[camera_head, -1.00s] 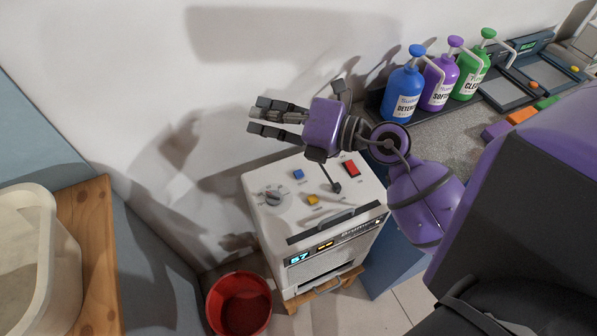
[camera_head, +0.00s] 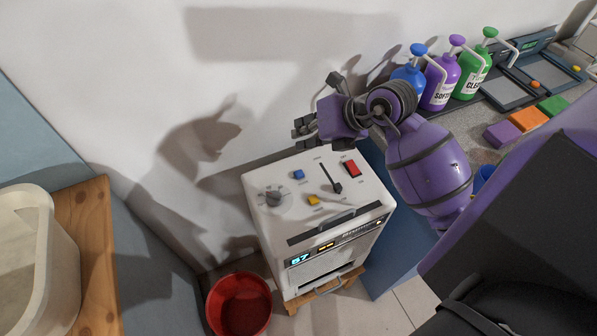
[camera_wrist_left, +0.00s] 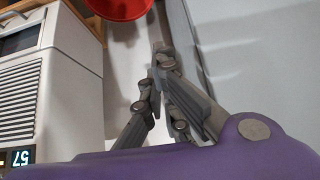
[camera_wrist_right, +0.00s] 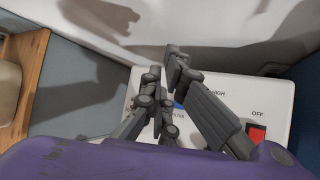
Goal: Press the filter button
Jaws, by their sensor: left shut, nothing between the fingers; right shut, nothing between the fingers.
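The white machine (camera_head: 296,235) stands against the wall with controls on its top: a dial (camera_head: 273,198), a blue button (camera_head: 299,174), a yellow button (camera_head: 313,200), a slider lever (camera_head: 336,187) and a red switch (camera_head: 352,169). My right gripper (camera_head: 304,127) is shut and empty, above the panel's back edge. In the right wrist view its fingers (camera_wrist_right: 166,78) partly cover the blue button (camera_wrist_right: 180,104); a partly hidden label ending like "TER" shows close by. My left gripper (camera_wrist_left: 158,70) is shut and empty beside the machine, in the left wrist view only.
A red bucket (camera_head: 239,304) stands on the floor left of the machine. A wooden stand with a cream tub (camera_head: 45,245) is at the left. Pump bottles (camera_head: 440,85) and coloured blocks (camera_head: 527,118) sit on the right counter. The space above the panel's front is free.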

